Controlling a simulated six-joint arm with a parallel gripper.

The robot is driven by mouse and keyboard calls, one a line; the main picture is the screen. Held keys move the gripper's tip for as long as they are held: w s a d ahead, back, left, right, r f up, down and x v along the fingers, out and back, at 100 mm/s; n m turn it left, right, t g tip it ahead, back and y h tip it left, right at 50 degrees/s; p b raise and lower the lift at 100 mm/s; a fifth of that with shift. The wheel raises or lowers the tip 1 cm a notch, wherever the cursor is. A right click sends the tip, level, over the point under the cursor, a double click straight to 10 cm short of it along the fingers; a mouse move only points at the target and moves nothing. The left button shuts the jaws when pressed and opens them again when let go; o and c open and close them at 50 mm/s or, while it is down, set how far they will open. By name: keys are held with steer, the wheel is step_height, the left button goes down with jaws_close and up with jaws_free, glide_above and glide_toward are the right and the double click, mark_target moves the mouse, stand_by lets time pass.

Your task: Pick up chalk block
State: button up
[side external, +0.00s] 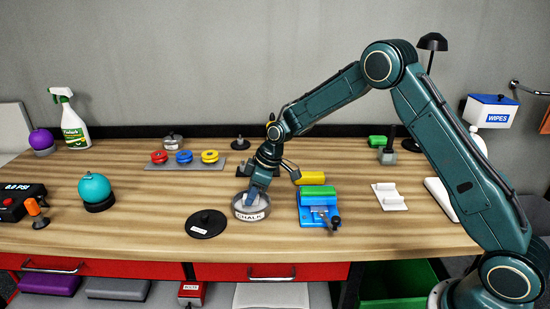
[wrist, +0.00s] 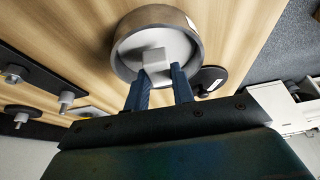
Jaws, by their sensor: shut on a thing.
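The chalk block (wrist: 154,62) is a small white-grey block inside a round grey bowl labelled CHALK (wrist: 117,48). The bowl also shows in the side external view (side external: 250,213), standing on the workbench. My gripper (wrist: 159,80) reaches down into the bowl, and its two blue fingers are shut on the block, one on each side. In the side external view my gripper (side external: 253,194) points down over the bowl, and the block is mostly hidden behind the fingers and rim. I cannot tell whether the block touches the bowl's floor.
A black round lid (side external: 206,224) lies left of the bowl. A blue fixture with a green block (side external: 318,191) stands close on the right. A rack with red, blue and yellow discs (side external: 185,162) is behind left. The bench front edge is near.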

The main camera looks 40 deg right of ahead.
step_height(320, 180, up, 18)
stand_by(0.5)
steer(key=shift+r, duration=0.1)
steer(key=o, duration=0.4)
steer(key=c, duration=0.3)
